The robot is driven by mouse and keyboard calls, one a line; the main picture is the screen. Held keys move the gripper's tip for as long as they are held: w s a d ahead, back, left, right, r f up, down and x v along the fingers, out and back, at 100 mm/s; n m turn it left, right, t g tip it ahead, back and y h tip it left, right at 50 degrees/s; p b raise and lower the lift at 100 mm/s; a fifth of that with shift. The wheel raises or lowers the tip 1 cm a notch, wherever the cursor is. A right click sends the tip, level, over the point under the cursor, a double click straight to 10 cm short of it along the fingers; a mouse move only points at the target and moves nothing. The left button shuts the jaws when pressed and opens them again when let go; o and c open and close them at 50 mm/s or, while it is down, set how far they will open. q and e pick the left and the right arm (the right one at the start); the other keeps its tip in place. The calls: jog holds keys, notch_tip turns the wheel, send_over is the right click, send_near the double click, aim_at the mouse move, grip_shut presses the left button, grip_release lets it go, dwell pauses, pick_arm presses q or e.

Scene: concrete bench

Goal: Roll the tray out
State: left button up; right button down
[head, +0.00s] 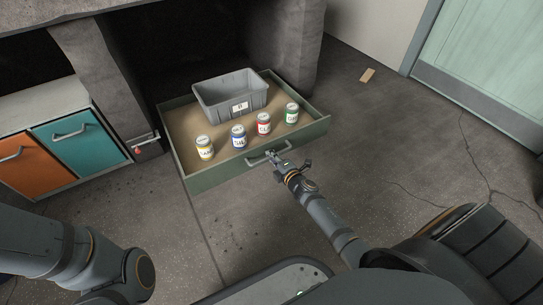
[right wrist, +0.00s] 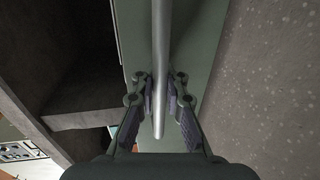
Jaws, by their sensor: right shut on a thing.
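The tray (head: 215,182) is a green drawer-like tray, standing well out from under the concrete bench, with a sandy floor. Its bar handle (head: 257,161) is on the front face. My right gripper (head: 275,157) is at this handle, shut on it. In the right wrist view the handle (right wrist: 160,60) runs between the two fingers of the gripper (right wrist: 161,95), with the green front behind it. In the tray are a grey bin (head: 215,97) and yellow (head: 205,148), blue (head: 238,136), red (head: 264,124) and green (head: 291,113) labelled cans, all upright. My left gripper is not in view.
Orange (head: 30,165) and teal (head: 70,140) cabinet fronts stand left of the tray, beside a small red-tipped fitting (head: 138,150). A concrete post (head: 100,75) is behind it. The floor (head: 400,150) to the right is clear except for a small tan block (head: 367,75). A pale green door (head: 480,80) is at upper right.

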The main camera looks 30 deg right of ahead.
jog(key=shift+s, duration=0.2)
jog(key=c, duration=1.4)
grip_release()
jog(key=v, duration=1.2)
jog(key=shift+r, duration=0.15)
